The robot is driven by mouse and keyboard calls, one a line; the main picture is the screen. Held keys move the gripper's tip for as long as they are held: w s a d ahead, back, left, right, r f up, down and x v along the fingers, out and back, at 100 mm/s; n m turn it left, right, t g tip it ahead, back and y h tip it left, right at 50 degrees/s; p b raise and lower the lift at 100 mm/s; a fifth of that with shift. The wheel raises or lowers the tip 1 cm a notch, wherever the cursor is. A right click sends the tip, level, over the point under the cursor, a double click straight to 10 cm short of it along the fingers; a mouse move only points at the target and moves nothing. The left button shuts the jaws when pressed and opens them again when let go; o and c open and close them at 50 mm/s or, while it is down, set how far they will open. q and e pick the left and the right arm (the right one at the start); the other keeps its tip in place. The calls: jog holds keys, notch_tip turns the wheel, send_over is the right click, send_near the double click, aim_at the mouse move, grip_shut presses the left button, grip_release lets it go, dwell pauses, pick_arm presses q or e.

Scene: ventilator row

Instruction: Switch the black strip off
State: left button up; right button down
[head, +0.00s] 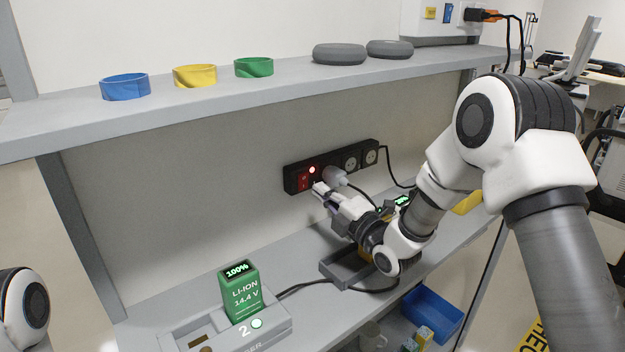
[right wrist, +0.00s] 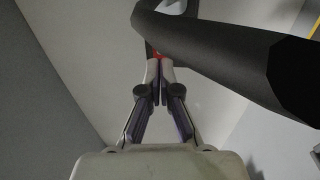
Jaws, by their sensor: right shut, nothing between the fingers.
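The black strip (head: 350,158) is fixed to the back wall under the shelf. Its red rocker switch (head: 304,181) is at the left end, and a small red light (head: 312,170) beside it glows. A pale plug (head: 336,177) sits in one of its sockets. My right gripper (head: 318,188) is shut and empty, its tips right by the switch. In the right wrist view the closed tips (right wrist: 160,66) lie just below a red patch of the switch (right wrist: 157,54); whether they touch cannot be told. My left gripper is out of view.
A charger (head: 275,325) with a green battery (head: 240,292) stands on the bench at the front. A blue bin (head: 432,312) is lower down. The shelf (head: 220,95) overhead carries coloured rings.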

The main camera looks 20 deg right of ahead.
aim_at(305, 177)
jog(key=x, duration=0.4)
jog(key=shift+p, duration=0.4)
jog(key=shift+w+f+b, duration=0.1)
jog(key=shift+b, duration=0.2)
jog(key=shift+w+r, duration=0.1)
jog(key=shift+r, duration=0.1)
